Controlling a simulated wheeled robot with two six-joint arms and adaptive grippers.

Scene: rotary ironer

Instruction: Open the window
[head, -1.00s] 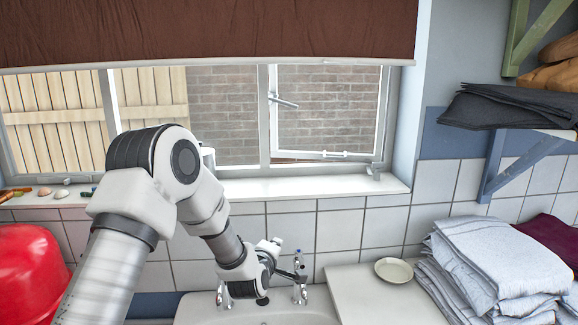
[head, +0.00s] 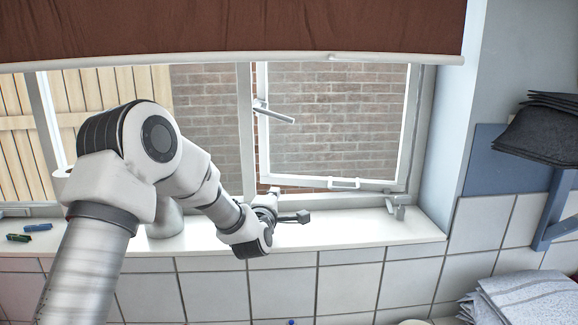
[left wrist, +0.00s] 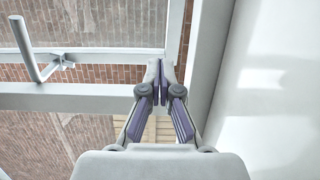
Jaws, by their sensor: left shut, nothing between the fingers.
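The window's right-hand sash (head: 343,184) has a pale metal frame, with brick wall visible through it. It appears to stand slightly away from the fixed frame (head: 246,130), with brick showing in a gap at its lower edge. A lever handle (head: 272,113) is on its left side. A small fitting (head: 398,206) sits at the lower right corner. My left gripper (head: 272,193) is just above the sill by the lower left corner of the sash. The left wrist view shows its fingers (left wrist: 163,78) shut and empty beside pale frame bars; contact cannot be told. My right gripper is out of view.
The white sill (head: 340,231) is clear on the right. A pale rounded object (head: 165,222) and small coloured items (head: 30,229) lie on its left part. A brown blind (head: 230,25) hangs above. Folded cloths (head: 520,300) and a shelf with dark cloth (head: 540,132) are at right.

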